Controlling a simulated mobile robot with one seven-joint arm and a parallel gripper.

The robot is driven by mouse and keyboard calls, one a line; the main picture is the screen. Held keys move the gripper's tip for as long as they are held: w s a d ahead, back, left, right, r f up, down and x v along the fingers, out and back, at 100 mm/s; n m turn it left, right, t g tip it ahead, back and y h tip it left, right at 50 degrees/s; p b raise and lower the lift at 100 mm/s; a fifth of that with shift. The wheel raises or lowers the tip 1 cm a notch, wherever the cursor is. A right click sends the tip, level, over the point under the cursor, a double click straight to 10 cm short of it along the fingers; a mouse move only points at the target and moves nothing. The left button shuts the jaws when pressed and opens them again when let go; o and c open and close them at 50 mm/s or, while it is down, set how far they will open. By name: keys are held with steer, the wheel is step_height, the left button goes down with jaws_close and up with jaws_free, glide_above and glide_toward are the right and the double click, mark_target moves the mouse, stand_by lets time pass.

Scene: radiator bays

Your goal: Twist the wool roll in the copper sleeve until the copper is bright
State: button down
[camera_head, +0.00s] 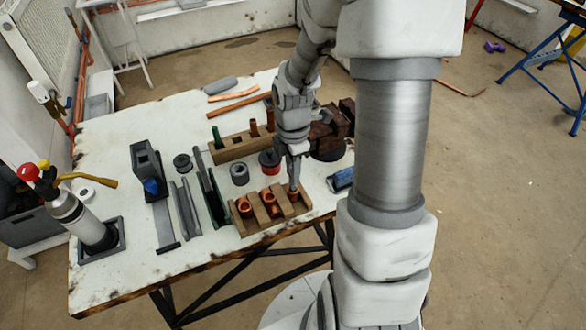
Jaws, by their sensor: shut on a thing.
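A wooden block (282,214) at the front of the table holds several copper fittings in its slots. The copper sleeve (295,196) at its right end is directly under my gripper (294,183). My gripper points down and is shut on a small grey piece, apparently the wool roll, at the mouth of that sleeve. The roll is mostly hidden by the jaws and the sleeve. How bright the copper is inside cannot be seen.
A wooden stand (232,151) with upright pieces and a dark vise (332,135) stand behind the block. A blue-grey item (341,180) lies close on the right. A gas torch (75,217) stands at the left.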

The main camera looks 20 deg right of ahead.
steer(key=shift+f+b, duration=0.5)
steer(key=shift+f, duration=0.25)
